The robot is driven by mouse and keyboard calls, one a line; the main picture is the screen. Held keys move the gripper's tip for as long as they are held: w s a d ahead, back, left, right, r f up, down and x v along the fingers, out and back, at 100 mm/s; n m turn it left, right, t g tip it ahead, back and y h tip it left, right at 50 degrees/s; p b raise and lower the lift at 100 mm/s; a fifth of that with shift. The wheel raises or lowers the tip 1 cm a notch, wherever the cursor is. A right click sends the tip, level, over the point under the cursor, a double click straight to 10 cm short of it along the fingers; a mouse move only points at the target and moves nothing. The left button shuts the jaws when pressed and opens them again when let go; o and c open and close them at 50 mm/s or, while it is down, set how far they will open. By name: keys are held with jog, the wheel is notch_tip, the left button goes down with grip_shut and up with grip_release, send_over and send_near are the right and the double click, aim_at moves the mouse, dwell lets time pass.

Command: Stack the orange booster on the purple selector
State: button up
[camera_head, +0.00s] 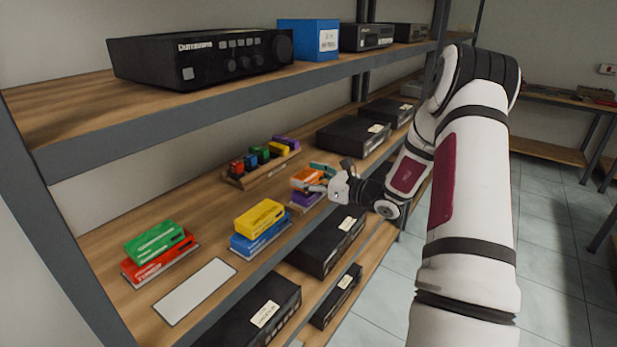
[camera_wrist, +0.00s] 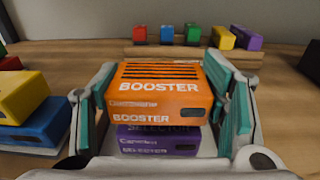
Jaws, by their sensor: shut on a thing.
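The orange booster (camera_wrist: 160,90) is between the teal-padded fingers of my gripper (camera_wrist: 165,105) in the wrist view. It sits directly over the purple selector (camera_wrist: 160,140), whose front label shows just below it. I cannot tell whether the booster's underside touches the selector or is slightly above it. In the head view, the orange booster (camera_head: 304,177) and purple selector (camera_head: 305,197) are at the middle shelf's front edge, partly hidden by my gripper (camera_head: 320,180). The gripper is shut on the booster, which looks level.
A yellow box on a blue box (camera_head: 262,243) stands to the left. A green box on a red box (camera_head: 158,267) is farther left, near a blank white plate (camera_head: 195,290). A wooden rack (camera_head: 262,172) of several small coloured boxes is behind. The upper shelf (camera_head: 220,93) overhangs.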

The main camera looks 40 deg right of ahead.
jog(key=shift+f, duration=0.4)
dwell(0.4)
jog(key=o, duration=1.3)
jog(key=v, duration=1.2)
jog(key=shift+r+p, duration=0.85)
jog(key=shift+r, duration=0.9)
